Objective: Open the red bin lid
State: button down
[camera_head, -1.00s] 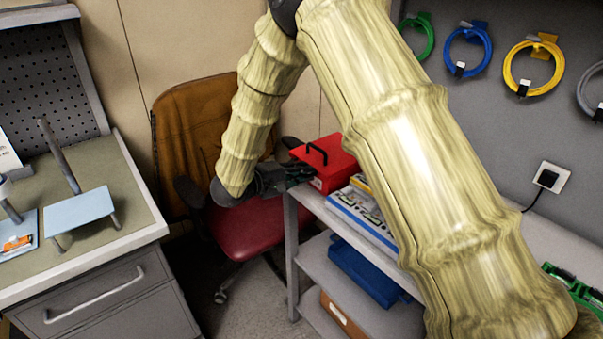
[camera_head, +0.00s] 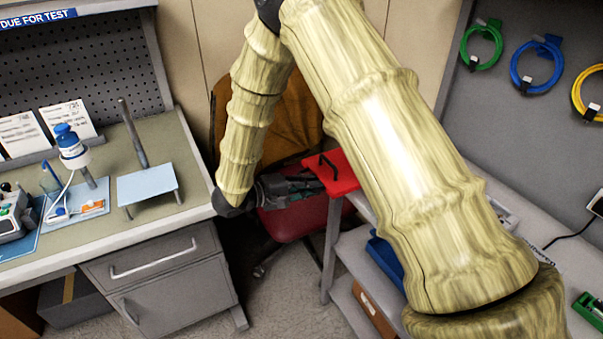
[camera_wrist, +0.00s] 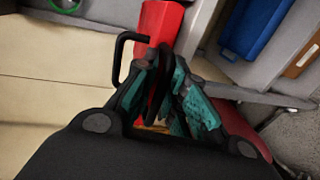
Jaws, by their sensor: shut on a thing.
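The exact contact is hidden between the fingers.
A white shelf unit (camera_head: 331,250) holds a blue bin (camera_head: 384,262) below. A chair with a brown back (camera_head: 300,128) stands behind my gripper. Coiled cables (camera_head: 535,65) hang on the right wall.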

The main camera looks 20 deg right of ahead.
jog(key=shift+s+a+f, duration=0.1)
jog(key=shift+s+f, duration=0.1)
jog(key=shift+f, duration=0.15)
jog(key=c, duration=1.7)
grip_release()
jog(key=shift+c, duration=0.2)
jog(key=shift+o, duration=1)
jog(key=shift+w+f, duration=0.1)
jog(key=shift+w, duration=0.05)
jog(key=shift+r, duration=0.3)
jog(key=v, duration=1.2)
